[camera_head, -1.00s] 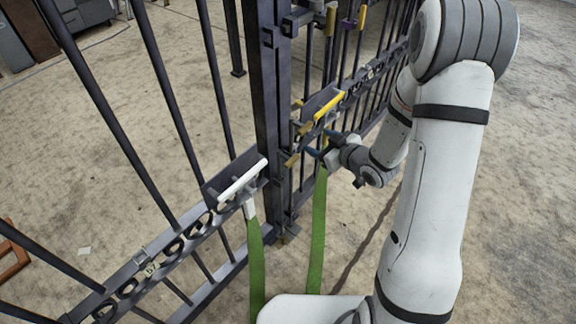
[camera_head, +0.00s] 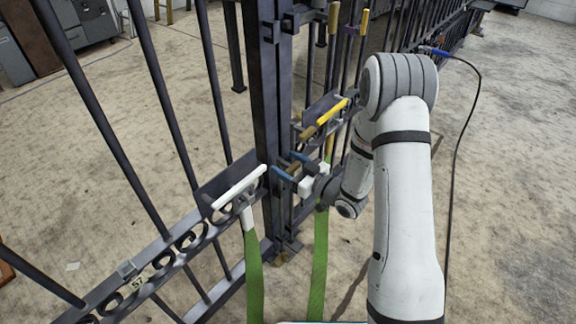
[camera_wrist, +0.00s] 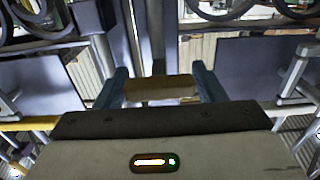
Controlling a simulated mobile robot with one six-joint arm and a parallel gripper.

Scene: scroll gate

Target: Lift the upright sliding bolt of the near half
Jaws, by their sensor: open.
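My gripper (camera_head: 291,166) has blue fingertips and is open at the gate's middle post, at about latch height. In the wrist view my gripper (camera_wrist: 161,84) has one finger on each side of a short tan, brass-coloured bar (camera_wrist: 160,88). No clear grip on it shows. The bar looks like a handle on the gate's upright bolt, but I cannot be sure. In the head view my fingers mostly hide it. A yellow handle (camera_head: 332,113) sits just above and right of the gripper. A white handle (camera_head: 240,187) is on the gate's left half.
The dark gate post (camera_head: 265,90) stands close beside the gripper. Green strips (camera_head: 254,275) hang below the white handle and the gripper. Upright rods with yellow tops (camera_head: 333,18) stand behind. Bare floor (camera_head: 510,200) is open to the right.

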